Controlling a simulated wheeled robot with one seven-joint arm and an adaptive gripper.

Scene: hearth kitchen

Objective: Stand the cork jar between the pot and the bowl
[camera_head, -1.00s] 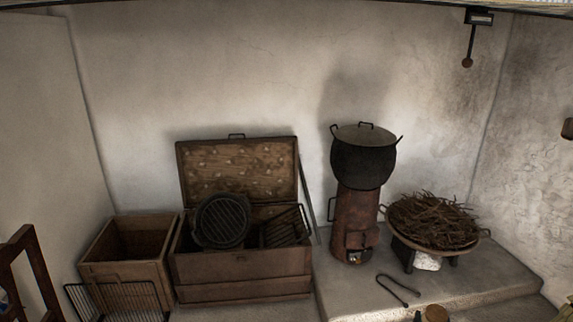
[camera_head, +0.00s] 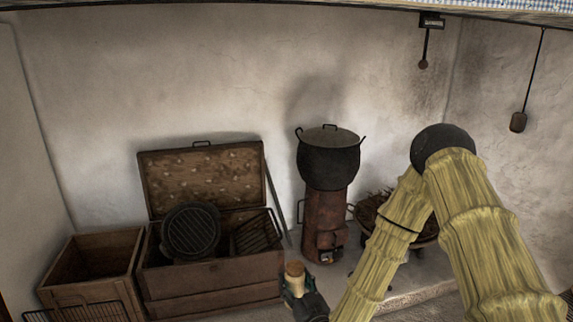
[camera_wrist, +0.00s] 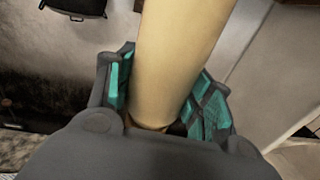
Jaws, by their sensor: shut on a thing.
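My gripper (camera_head: 297,287) is shut on the cork jar (camera_head: 294,270), whose tan top shows above the fingers. In the wrist view the jar is a pale tan cylinder (camera_wrist: 180,60) between the green-padded fingers (camera_wrist: 165,105); its far end is out of frame. In the head view it is in front of the open chest's right side, left of the stove. The black lidded pot (camera_head: 329,160) stands on the rusty stove, up and right of my gripper. The wide bowl (camera_head: 428,241) of twigs is right of the stove, largely hidden behind my arm.
The rusty cylindrical stove (camera_head: 324,215) stands on a pale raised ledge (camera_head: 415,275). An open wooden chest (camera_head: 215,275) with grates and a wooden crate (camera_head: 90,265) are at the left. A wire rack (camera_head: 85,310) leans in front. Tools hang on the right wall.

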